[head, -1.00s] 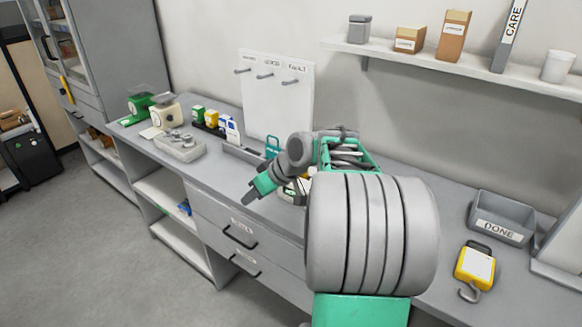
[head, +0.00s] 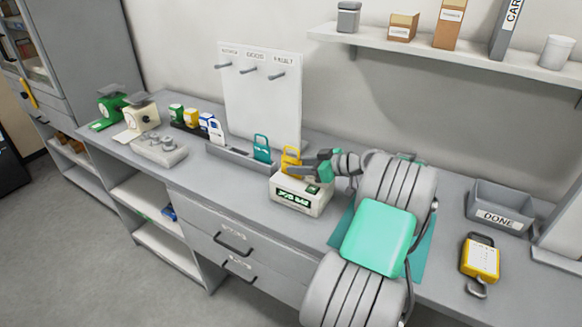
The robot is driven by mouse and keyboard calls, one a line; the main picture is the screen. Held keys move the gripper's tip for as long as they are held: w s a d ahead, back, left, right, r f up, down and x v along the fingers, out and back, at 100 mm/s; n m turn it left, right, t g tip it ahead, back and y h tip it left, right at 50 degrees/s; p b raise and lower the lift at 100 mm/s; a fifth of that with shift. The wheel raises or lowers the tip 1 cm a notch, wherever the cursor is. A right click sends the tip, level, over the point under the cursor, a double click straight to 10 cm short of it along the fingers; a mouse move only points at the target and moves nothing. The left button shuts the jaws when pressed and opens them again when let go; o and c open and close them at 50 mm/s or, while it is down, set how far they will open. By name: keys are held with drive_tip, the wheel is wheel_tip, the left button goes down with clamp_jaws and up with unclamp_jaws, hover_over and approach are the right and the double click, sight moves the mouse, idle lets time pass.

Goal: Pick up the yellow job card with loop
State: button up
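The yellow job card with loop (head: 290,160) stands upright near the right end of a low grey rack (head: 236,156) on the bench, just behind a cream scale. Its lower part is hidden by the scale. My gripper (head: 309,164) is at the card's right side, pointing left, with its dark fingers close to or at the card. I cannot tell whether they touch it, or whether they are open or shut. A teal card with loop (head: 262,150) and a white card with loop (head: 216,131) stand farther left in the rack.
The cream scale (head: 297,199) with a green display stands right below my gripper. A pegboard (head: 262,105) with three pegs rises behind the rack. A yellow hook scale (head: 479,260) and a grey DONE bin (head: 495,221) are at right. Bench front left of the cream scale is clear.

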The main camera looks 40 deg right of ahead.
sight(286, 161)
drive_tip(key=p+x, duration=0.1)
drive_tip(key=x, duration=0.3)
drive_tip(key=shift+r, duration=0.1)
drive_tip(key=shift+c, duration=0.4)
clamp_jaws()
